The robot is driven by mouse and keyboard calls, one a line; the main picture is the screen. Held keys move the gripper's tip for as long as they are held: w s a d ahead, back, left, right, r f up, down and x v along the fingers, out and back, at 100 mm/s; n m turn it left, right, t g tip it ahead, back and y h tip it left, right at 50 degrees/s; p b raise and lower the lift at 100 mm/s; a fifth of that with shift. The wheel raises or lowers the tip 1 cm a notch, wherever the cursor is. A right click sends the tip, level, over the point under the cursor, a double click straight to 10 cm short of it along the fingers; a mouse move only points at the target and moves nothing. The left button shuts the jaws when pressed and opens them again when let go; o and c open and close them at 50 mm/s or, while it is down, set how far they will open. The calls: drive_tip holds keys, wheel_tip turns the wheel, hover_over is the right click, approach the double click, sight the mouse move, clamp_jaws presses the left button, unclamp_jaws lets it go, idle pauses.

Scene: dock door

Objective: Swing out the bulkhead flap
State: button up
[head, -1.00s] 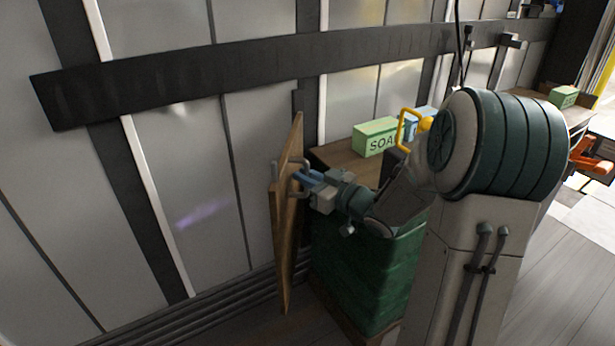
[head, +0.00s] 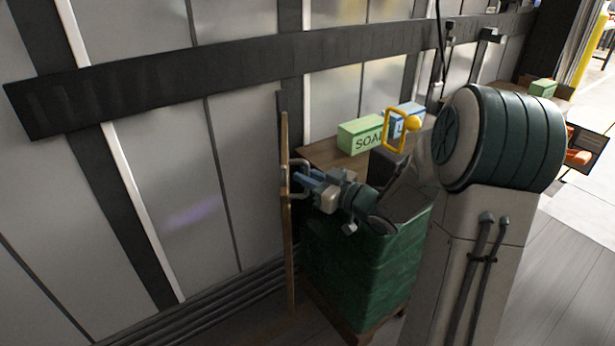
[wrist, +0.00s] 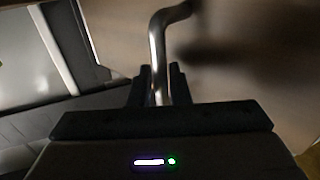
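The bulkhead flap (head: 289,240) is a thin wooden panel, seen nearly edge-on in the head view, standing out from the wall. In the wrist view its brown face (wrist: 250,75) fills the right side. A bent metal handle (head: 300,164) is fixed to it. In the wrist view the handle (wrist: 157,45) runs down between the two fingers of my gripper (wrist: 158,85). The fingers sit close on both sides of the bar. In the head view my gripper (head: 304,181) is at the handle; its fingertips are small there.
A green wrapped stack (head: 365,270) stands just right of the flap. A green soap box (head: 360,134), a blue box (head: 408,116) and a yellow-handled item (head: 396,128) sit behind my arm. A dark rail (head: 160,85) crosses the panelled wall (head: 170,170). Floor shows at lower right.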

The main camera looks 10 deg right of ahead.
drive_tip(key=p+v, duration=0.2)
drive_tip(key=v, duration=1.1)
drive_tip(key=shift+s+d, duration=0.25)
drive_tip(key=shift+s, duration=0.1)
